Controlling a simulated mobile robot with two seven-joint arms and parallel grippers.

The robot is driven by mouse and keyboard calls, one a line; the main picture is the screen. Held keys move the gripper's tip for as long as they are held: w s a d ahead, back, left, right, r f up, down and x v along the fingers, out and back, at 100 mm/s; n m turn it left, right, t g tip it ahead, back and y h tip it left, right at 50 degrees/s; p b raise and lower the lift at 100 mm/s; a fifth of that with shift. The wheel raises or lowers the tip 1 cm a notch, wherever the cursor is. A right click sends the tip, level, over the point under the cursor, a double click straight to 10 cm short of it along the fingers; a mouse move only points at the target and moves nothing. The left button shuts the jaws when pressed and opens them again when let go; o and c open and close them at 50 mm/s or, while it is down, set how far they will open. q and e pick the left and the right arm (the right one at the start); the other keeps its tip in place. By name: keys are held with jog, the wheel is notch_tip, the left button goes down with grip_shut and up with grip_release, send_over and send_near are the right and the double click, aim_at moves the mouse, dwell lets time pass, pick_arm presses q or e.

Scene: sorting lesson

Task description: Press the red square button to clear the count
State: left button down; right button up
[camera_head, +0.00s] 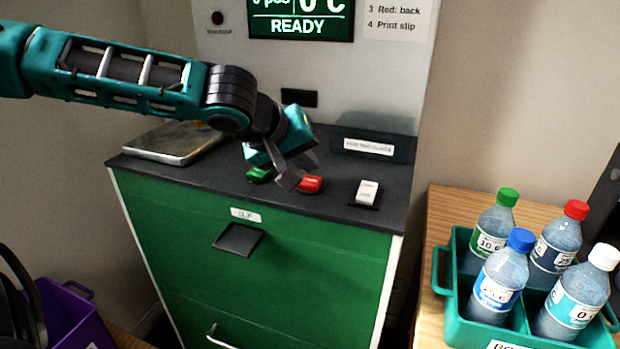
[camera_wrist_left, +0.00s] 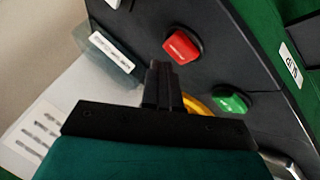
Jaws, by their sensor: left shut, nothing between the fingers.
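The red button (camera_head: 311,184) is a squarish block on the dark top of the green cabinet, between a green button (camera_head: 259,174) and a white button (camera_head: 367,192). My left gripper (camera_head: 292,178) is shut and empty, pointing down just left of the red button and partly in front of it. In the left wrist view, the red button (camera_wrist_left: 182,46) lies just beyond my shut fingertips (camera_wrist_left: 161,68). I cannot tell how high the tips are above the top. A yellow thing (camera_wrist_left: 198,104) is mostly hidden behind the fingers. My right gripper is out of view.
A screen (camera_head: 300,22) reads READY above the cabinet (camera_head: 300,255). A flat metal scale plate (camera_head: 172,142) is at the top's left. A labelled black block (camera_head: 372,146) stands behind the buttons. A teal crate (camera_head: 468,330) of bottles sits at the right.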

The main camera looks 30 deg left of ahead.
aim_at(305, 182)
pick_arm(q)
jog(key=shift+r+p, duration=1.95)
jog(key=shift+r, duration=0.6)
jog(key=shift+f, duration=0.1)
